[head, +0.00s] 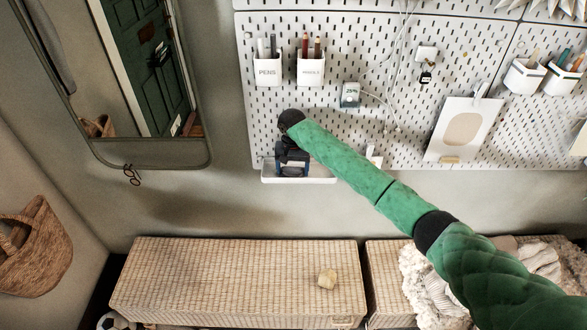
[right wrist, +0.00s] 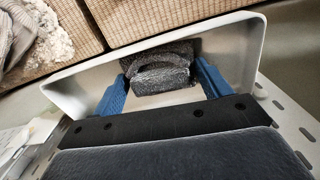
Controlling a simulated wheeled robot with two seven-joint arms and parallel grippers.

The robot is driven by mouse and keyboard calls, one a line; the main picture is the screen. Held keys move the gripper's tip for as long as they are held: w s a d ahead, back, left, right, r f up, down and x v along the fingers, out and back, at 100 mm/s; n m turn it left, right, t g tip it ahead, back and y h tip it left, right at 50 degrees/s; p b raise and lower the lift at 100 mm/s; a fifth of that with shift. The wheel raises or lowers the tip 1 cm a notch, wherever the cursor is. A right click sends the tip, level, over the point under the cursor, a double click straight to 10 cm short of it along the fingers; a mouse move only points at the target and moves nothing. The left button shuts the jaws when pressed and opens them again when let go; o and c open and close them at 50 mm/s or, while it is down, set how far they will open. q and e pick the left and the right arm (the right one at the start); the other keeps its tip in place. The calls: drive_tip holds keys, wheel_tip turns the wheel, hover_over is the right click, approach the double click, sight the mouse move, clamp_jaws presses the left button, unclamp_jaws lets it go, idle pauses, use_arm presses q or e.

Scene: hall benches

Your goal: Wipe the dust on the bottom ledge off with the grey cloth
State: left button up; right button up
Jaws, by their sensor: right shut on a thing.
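The bottom ledge (head: 318,181) is a shallow white tray at the lower edge of the pegboard. Its pale inside and rim (right wrist: 70,88) fill much of the right wrist view. My right gripper (head: 292,172) reaches down into the left part of the ledge. In the right wrist view its blue fingers (right wrist: 163,84) are shut on the grey cloth (right wrist: 162,78), a dark speckled folded piece inside the tray. I cannot tell whether the cloth touches the tray floor. The cloth is hidden in the head view. I cannot make out dust. My left gripper is out of view.
The white pegboard (head: 275,110) behind carries pen cups (head: 267,72), a small box (head: 350,95) and a hanging card (head: 465,130). A mirror (head: 150,152) hangs at left.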

drive_tip(key=shift+a, duration=2.1)
drive_tip(key=shift+w+f+b, duration=0.1)
drive_tip(key=shift+w+b, duration=0.25)
drive_tip(key=shift+w, duration=0.65)
drive_tip(key=shift+w+d, duration=0.1)
drive_tip(key=shift+d, duration=0.05)
